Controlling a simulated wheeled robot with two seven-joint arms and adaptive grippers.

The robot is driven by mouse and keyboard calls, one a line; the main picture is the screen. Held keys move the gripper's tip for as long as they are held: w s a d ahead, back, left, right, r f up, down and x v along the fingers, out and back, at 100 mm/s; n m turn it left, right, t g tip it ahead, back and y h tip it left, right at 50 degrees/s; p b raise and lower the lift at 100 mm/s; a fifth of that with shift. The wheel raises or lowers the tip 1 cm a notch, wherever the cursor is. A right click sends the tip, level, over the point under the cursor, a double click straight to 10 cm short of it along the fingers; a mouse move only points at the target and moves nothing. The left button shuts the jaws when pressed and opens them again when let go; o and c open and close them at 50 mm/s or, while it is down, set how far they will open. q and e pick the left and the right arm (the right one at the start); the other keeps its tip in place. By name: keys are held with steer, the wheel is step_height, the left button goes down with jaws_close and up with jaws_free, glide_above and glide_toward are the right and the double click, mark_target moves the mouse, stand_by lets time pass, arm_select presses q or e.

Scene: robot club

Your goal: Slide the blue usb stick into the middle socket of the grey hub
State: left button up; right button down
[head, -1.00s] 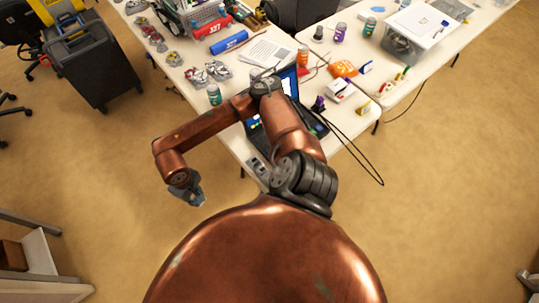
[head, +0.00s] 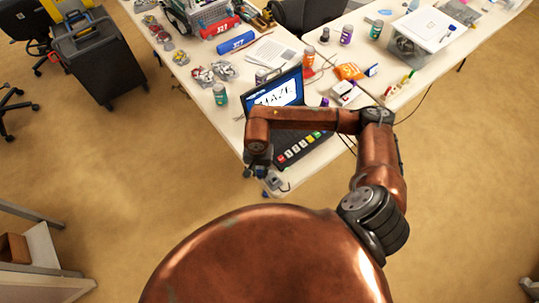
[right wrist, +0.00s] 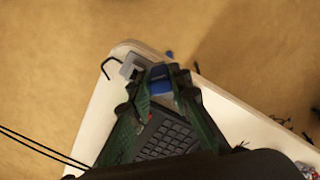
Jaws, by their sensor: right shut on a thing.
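My right gripper (head: 260,168) is over the near corner of the table, just in front of the laptop. In the right wrist view, its dark green fingers (right wrist: 157,84) are shut on a blue usb stick (right wrist: 160,89). The grey hub (head: 275,183) sits at the table corner; it also shows in the right wrist view (right wrist: 130,68), just left of the stick's far end. I cannot tell whether stick and hub touch. The hub's sockets are not clear in either view. In the head view the stick cannot be made out. My left gripper is not in view.
An open laptop (head: 283,98) stands close behind the gripper. A green-labelled bottle (head: 220,94) is to its left. A black cable (right wrist: 108,68) curls by the hub, and the table edge (right wrist: 100,103) is near. Bottles, tools and small parts fill the back.

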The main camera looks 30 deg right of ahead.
steer(key=w+d+f+m, duration=0.1)
steer(key=w+d+m, duration=0.1)
steer(key=m, duration=1.1)
steer(key=w+d+f+m+b, duration=0.1)
steer(key=w+d+f+m, duration=0.1)
steer(key=m, duration=1.2)
steer(key=shift+d+f, duration=0.25)
steer(key=shift+d, duration=0.45)
steer(key=shift+w, duration=0.1)
steer(key=shift+f+b, duration=0.2)
steer(key=shift+b, duration=0.2)
steer(key=shift+f+b, duration=0.9)
steer(key=shift+f, duration=0.35)
stand_by(0.4)
